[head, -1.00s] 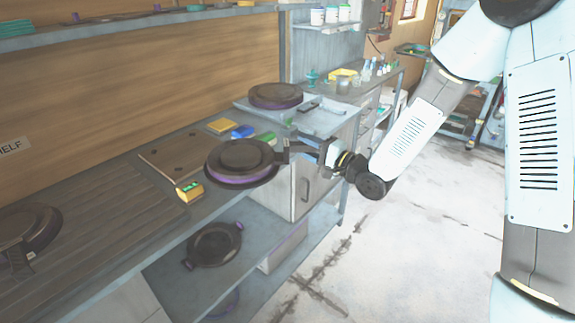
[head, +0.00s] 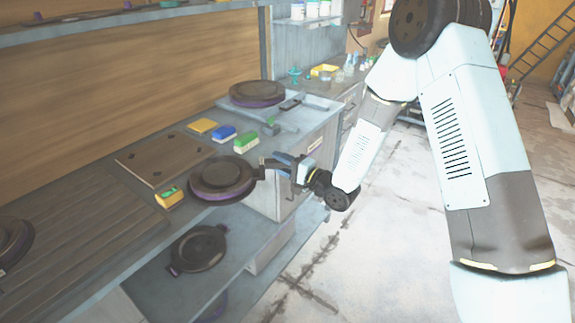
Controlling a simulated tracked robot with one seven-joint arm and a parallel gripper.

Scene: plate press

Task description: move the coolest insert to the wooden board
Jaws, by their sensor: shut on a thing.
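My gripper (head: 277,164) is shut on the handle of a dark round insert with a purple rim (head: 222,180). The insert is held roughly level at the counter's front edge, and seems to be above it. A flat brown board with dark spots (head: 150,160) lies on the counter to the left of the held insert. Another dark insert with a purple rim (head: 257,94) rests on a grey surface at the back right. A dark insert (head: 10,243) is cut off at the left edge. Another lies on the lower shelf (head: 198,249). No temperature reading is legible.
A yellow block with a green top (head: 170,198) sits between the board and the held insert. Yellow (head: 202,126), blue (head: 223,134) and green (head: 246,143) blocks stand behind the insert. A ribbed brown surface (head: 90,235) covers the counter's left.

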